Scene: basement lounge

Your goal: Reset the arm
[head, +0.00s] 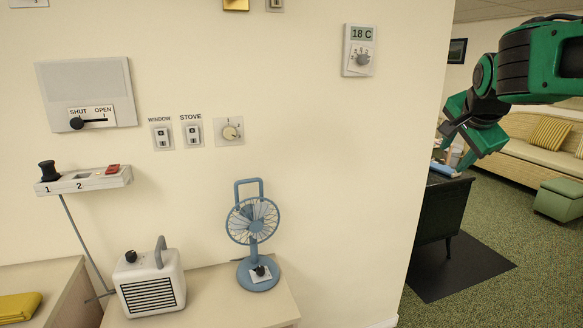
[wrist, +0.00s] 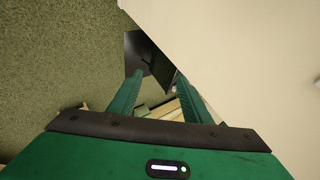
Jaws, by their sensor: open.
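My gripper (head: 455,167) is at the right of the head view, at the end of my green and black arm. The gripper is open and empty.
A blue fan (head: 254,228) and a white heater (head: 150,284) stand on a low pale cabinet (head: 232,300). Switches and a thermostat (head: 359,51) are on the wall. Green carpet lies open at the right.

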